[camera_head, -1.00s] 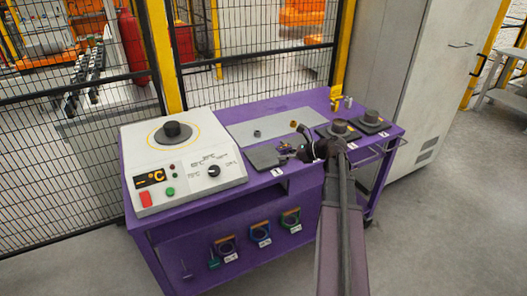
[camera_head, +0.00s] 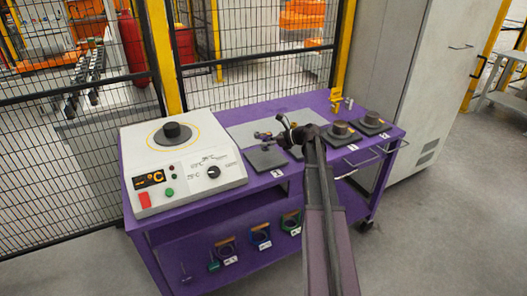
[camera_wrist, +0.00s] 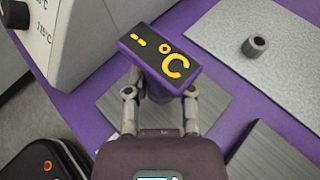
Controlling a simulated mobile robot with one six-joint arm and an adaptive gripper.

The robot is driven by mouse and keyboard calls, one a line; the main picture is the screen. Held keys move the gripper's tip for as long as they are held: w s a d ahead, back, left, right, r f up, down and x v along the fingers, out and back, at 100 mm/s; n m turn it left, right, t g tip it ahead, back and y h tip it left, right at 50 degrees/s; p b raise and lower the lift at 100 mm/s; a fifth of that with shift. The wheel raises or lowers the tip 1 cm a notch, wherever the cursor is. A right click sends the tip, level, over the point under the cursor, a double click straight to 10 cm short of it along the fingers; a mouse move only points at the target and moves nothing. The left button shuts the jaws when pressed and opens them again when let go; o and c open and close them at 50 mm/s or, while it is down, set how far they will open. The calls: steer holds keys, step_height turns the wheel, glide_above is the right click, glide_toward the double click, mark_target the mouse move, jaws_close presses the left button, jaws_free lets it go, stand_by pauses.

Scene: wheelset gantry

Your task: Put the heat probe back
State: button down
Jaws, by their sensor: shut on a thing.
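The heat probe (camera_wrist: 160,57) is a small dark and purple device with a yellow °C display, seen close in the wrist view. My gripper (camera_wrist: 160,95) is shut on its purple body below the display, one finger on each side. The probe is above the purple bench, over a grey plate (camera_wrist: 150,122). In the head view my gripper (camera_head: 268,137) is over the back edge of the left grey plate (camera_head: 265,159); the probe is too small there to make out clearly.
A white heater (camera_head: 180,180) with a °C display stands at the bench's left. A pale mat (camera_head: 240,131) lies behind, with a metal ring (camera_wrist: 255,46) on it. Dark parts sit on two right-hand plates (camera_head: 340,138). A yellow stand (camera_head: 337,97) is at the back right.

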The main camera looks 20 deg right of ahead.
mark_target(266, 150)
steer(key=shift+f+b, duration=1.75)
steer(key=shift+f, duration=0.05)
steer(key=shift+f, duration=0.15)
steer(key=shift+c, duration=2.4)
jaws_free()
